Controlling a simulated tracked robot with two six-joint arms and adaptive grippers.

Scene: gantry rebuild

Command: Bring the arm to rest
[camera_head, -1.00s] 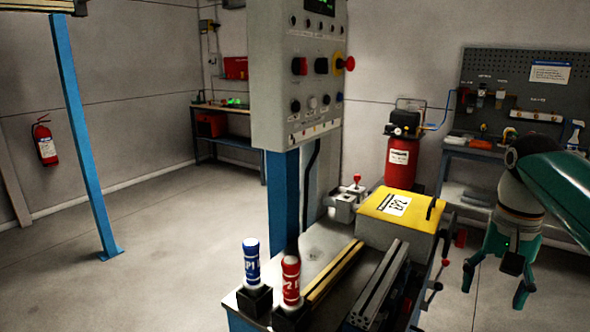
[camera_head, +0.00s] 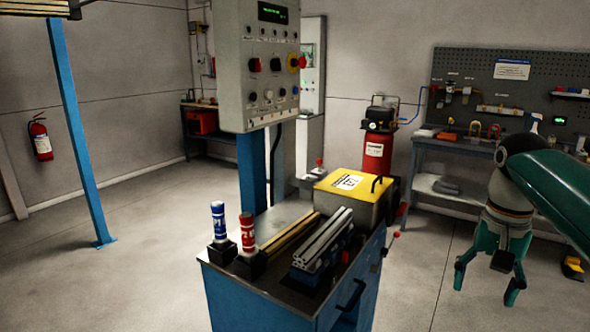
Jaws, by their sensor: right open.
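My right gripper (camera_head: 487,290) hangs at the right side of the head view, fingers pointing down. Its two dark green fingers are spread apart with nothing between them. It is over open floor, to the right of the blue machine cabinet (camera_head: 262,313) and apart from it. My green right arm comes in from the right edge. My left gripper is not in view.
The cabinet carries a blue bottle (camera_head: 218,221), a red bottle (camera_head: 247,234), metal rails (camera_head: 322,240) and a yellow-topped box (camera_head: 347,184). A grey control panel (camera_head: 262,70) rises behind. A workbench (camera_head: 440,150) stands behind my right gripper.

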